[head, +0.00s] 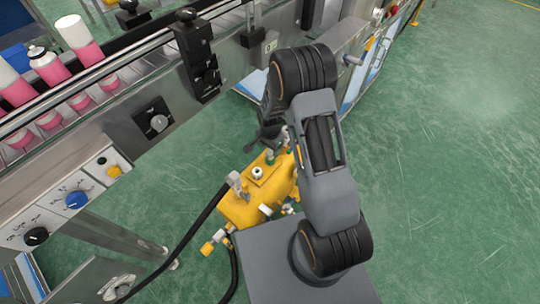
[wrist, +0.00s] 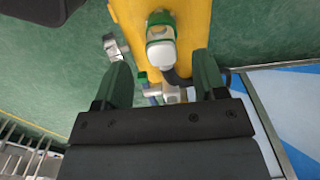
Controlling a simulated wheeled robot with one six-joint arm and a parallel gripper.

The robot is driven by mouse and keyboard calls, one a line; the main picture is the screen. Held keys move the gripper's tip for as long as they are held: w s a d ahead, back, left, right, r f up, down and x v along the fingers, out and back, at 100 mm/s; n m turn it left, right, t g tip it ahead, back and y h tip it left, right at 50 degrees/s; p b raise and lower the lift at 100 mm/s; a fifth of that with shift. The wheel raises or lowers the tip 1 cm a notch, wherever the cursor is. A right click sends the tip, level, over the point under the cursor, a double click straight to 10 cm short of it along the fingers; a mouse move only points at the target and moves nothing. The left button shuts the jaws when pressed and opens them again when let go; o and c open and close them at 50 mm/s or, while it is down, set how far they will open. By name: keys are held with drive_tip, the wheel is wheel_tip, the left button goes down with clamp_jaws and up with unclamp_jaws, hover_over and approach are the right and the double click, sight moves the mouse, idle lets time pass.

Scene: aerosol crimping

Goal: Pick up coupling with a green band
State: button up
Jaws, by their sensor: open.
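In the wrist view, a pale rounded coupling with a green band (wrist: 161,47) stands on the yellow unit (wrist: 190,22). My gripper (wrist: 162,66) is open, with one dark green finger on each side of the coupling's near end. A gap shows on both sides, and I see no contact. In the head view, my gripper (head: 269,138) is dark and partly hidden behind my arm, just above the far end of the yellow unit (head: 238,211). A small green part (head: 271,157) shows below it; the rest of the coupling is hard to make out there.
Metal fittings, including one at the left (wrist: 115,47), and a dark hose (head: 190,238) surround the yellow unit. A conveyor (head: 120,120) with pink and white cans (head: 77,33) runs along the left. Green floor (head: 450,160) is clear at the right.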

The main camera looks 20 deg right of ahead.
sight(270, 152)
drive_tip(key=shift+w+d+f+b, duration=0.15)
drive_tip(key=shift+f+b, duration=0.3)
drive_tip(key=shift+f, duration=1.8)
drive_tip(key=shift+c, duration=0.2)
drive_tip(key=c, duration=1.1)
drive_tip(key=shift+r, duration=0.15)
